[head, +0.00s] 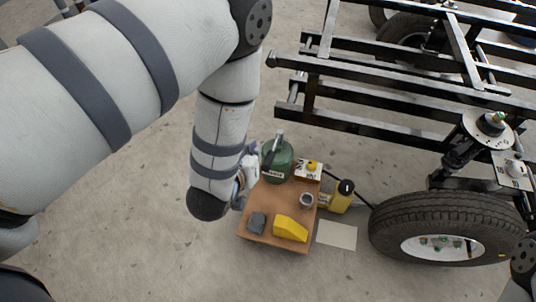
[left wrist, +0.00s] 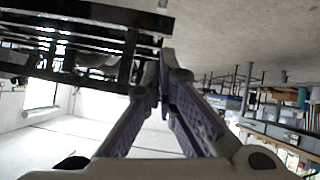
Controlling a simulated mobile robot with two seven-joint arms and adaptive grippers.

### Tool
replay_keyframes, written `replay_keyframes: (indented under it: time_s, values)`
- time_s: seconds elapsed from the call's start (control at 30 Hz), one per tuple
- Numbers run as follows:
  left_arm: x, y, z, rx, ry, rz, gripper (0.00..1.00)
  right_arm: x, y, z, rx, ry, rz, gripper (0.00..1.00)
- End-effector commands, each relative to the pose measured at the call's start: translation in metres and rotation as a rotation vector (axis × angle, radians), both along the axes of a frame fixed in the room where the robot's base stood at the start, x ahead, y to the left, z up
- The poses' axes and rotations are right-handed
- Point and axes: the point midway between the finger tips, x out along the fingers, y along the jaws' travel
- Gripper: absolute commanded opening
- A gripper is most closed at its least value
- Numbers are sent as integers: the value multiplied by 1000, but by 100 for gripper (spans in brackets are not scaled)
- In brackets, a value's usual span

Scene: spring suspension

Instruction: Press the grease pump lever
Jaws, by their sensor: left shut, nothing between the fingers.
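The green grease pump (head: 276,160) stands at the back left of a brown table top in the head view. Its dark lever (head: 279,138) sticks up and leans over its top. My left gripper (head: 250,163) is just left of the pump, partly hidden by my own forearm. I cannot tell whether it touches the pump. In the left wrist view my left gripper (left wrist: 166,62) has its two fingers together with nothing between them. The pump and lever cannot be made out in that view. My right gripper is not in view.
The table (head: 270,202) also carries a yellow block (head: 290,229), a grey block (head: 257,222), a small round cup (head: 306,200) and a white box with a yellow knob (head: 309,168). A yellow bottle (head: 341,197), a black frame (head: 390,78) and a wheel (head: 440,232) are to the right.

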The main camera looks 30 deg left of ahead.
Motion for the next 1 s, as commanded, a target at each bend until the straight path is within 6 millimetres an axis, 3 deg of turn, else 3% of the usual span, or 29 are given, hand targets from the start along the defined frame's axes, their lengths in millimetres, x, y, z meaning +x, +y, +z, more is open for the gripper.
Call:
replay_keyframes:
  time_s: [0.33,0.77,1.0]
  values:
    - [8,2,-6,1,4,1,0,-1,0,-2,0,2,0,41]
    - [82,12,-60,2,7,-1,0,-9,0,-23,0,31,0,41]
    - [71,3,-89,1,9,-2,0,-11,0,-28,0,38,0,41]
